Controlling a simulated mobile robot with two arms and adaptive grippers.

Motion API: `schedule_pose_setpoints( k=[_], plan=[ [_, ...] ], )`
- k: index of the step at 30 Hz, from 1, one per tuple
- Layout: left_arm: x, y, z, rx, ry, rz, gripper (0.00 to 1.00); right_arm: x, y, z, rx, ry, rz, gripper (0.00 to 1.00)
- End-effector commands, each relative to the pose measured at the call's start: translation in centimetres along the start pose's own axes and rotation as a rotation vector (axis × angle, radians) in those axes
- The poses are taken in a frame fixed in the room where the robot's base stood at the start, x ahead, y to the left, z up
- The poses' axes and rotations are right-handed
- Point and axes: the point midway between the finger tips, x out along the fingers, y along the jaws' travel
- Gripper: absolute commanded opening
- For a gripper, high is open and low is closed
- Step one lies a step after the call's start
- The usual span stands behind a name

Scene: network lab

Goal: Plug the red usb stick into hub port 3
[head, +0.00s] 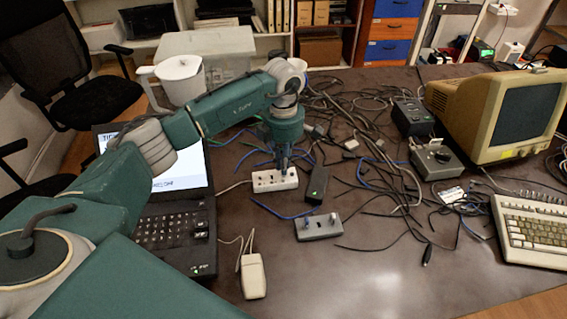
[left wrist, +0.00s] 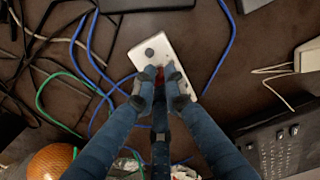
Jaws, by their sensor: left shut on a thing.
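The white hub (head: 262,181) lies on the dark table near the middle of the head view. It also shows in the left wrist view (left wrist: 180,48), with a dark round spot near one end. My left gripper (head: 283,172) points down over the hub. In the left wrist view its fingertips (left wrist: 162,86) are shut on the red usb stick (left wrist: 171,70), of which only a small part shows. The stick is over the hub's top face; I cannot tell whether it is in a port, or which one. The port openings are mostly hidden. My right gripper is not in view.
A grey block (head: 320,229) with small sticks in it and a black box (head: 317,185) stand close to the hub. Loose cables (head: 380,175) cover the table to the right. A laptop (head: 172,232) and a mouse (head: 253,276) are at the left.

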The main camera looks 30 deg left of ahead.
Motion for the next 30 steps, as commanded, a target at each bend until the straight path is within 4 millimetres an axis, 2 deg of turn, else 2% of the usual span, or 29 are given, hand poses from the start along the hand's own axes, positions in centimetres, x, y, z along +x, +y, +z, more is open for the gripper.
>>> schedule_pose_setpoints(
  k=[23, 24, 27, 30],
  plan=[
    [0.72, 0.0, 0.01, -0.001, 0.0, 0.0, 0.0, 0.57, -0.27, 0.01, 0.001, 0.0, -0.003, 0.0],
    [0.68, 0.01, 0.01, -0.001, -0.001, 0.0, 0.14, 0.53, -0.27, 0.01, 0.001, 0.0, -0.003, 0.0],
    [0.66, 0.0, 0.0, -0.001, 0.0, -0.001, 0.32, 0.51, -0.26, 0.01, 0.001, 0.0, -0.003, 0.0],
    [0.66, 0.0, 0.0, -0.001, 0.0, -0.001, 0.32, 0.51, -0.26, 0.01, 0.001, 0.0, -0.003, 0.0]
  ],
)
